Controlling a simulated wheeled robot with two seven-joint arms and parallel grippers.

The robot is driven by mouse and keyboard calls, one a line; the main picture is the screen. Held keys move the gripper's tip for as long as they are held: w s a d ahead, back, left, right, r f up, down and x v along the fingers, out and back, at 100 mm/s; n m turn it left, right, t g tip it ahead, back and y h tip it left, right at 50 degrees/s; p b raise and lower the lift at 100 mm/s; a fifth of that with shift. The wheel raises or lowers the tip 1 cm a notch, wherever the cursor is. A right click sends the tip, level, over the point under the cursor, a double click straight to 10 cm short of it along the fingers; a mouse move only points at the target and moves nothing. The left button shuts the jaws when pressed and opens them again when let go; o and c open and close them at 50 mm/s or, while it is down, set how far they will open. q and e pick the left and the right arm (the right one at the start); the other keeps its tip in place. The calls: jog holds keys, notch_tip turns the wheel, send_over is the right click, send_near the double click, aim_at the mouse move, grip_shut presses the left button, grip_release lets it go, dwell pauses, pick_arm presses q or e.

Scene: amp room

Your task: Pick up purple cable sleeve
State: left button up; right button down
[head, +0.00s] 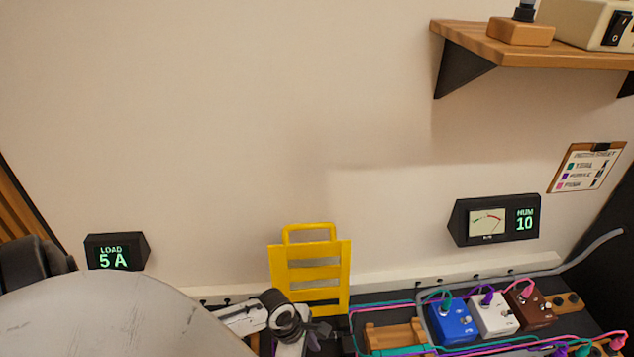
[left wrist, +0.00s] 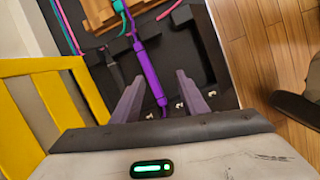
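The purple cable sleeve (left wrist: 151,72) is a thick purple tube on a dark surface in the left wrist view. It runs from the upper middle down between my fingers. My left gripper (left wrist: 160,80) is open, with one finger on each side of the sleeve; I cannot tell whether either touches it. In the head view my left gripper (head: 320,335) is at the bottom, in front of the yellow rack, its fingers partly cut off. I cannot make out the sleeve there. My right gripper is not in view.
The yellow rack (head: 345,270) stands close to my left gripper. Blue (head: 452,325), white (head: 495,318) and brown (head: 527,312) pedals with teal, purple and pink cables sit at the right. A wooden block (head: 395,338) is nearer. A wall shelf (head: 540,52) hangs above.

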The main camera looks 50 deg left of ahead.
pick_arm(q)
jog(key=f+n+b, duration=0.1)
jog(key=f, duration=0.1)
jog(key=w+a+f+n+b, duration=0.1)
jog(key=a+f+n+b, duration=0.1)
jog(key=f, duration=0.1)
jog(key=shift+w+f, duration=0.35)
jog(key=b+x, duration=0.5)
jog(key=shift+w+a, duration=0.15)
jog(key=shift+a, duration=0.15)
jog(key=shift+f, duration=0.2)
grip_shut()
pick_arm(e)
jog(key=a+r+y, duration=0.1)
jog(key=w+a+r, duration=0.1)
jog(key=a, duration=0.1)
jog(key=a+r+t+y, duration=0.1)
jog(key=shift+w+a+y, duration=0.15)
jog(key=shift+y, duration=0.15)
